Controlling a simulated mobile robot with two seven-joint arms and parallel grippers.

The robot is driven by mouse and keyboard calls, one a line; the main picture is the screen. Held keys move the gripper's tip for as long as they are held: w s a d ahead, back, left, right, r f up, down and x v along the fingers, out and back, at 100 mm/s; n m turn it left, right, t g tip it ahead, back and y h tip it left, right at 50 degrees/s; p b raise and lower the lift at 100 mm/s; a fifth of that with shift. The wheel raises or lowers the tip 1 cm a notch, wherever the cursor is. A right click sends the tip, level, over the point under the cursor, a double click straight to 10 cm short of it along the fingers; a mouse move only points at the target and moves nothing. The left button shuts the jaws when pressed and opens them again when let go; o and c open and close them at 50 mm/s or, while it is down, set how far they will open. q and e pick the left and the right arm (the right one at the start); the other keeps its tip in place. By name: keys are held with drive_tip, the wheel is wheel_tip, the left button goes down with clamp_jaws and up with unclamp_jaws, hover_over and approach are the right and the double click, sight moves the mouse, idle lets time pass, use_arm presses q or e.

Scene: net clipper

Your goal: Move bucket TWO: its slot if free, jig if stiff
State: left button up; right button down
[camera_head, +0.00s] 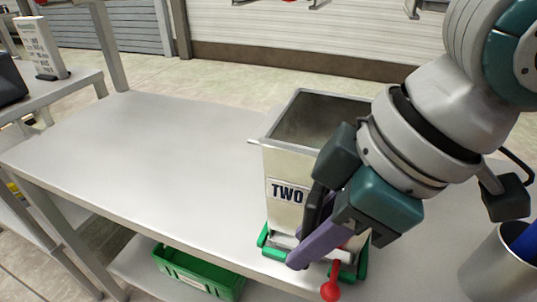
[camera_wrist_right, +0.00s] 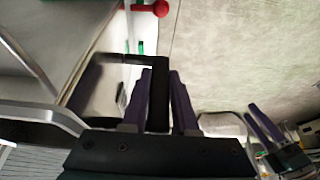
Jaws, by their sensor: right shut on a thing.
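Bucket TWO (camera_head: 284,195) is a tall pale metal bucket with an open square top. It stands upright on the table, its foot between the green corners of a jig (camera_head: 266,240) with a red knob (camera_head: 331,290). I cannot tell if it is fully seated. My right gripper (camera_head: 308,232) is at the bucket's front right side, hiding part of it. In the right wrist view its purple fingers (camera_wrist_right: 157,100) are shut on a black handle (camera_wrist_right: 158,80). What looks like my left gripper (camera_wrist_right: 264,126) shows in the right wrist view, too small to read its opening.
The metal table (camera_head: 150,150) is clear to the bucket's left. A metal cylinder (camera_head: 497,268) with something blue in it stands at the right. A green bin (camera_head: 198,272) sits on the lower shelf. A sign (camera_head: 40,46) stands on another table at the far left.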

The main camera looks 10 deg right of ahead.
drive_tip(key=shift+f, duration=0.6)
drive_tip(key=c, duration=0.6)
unclamp_jaws()
drive_tip(key=s+a+r+m+t+y+p, duration=0.1)
drive_tip(key=s+r+m+t+p, duration=0.2)
drive_tip(key=r+p, duration=0.9)
drive_tip(key=s+d+r+m+g+h+p, duration=0.2)
drive_tip(key=s+d+m+h+p, duration=0.35)
drive_tip(key=s+d, duration=0.5)
wheel_tip(320, 180, up, 37)
drive_tip(key=w+p, duration=0.1)
drive_tip(key=p, duration=3.5)
drive_tip(key=shift+a+r+m+y, duration=0.15)
drive_tip(key=shift+r+m+y, duration=0.05)
drive_tip(key=shift+m+y, duration=0.2)
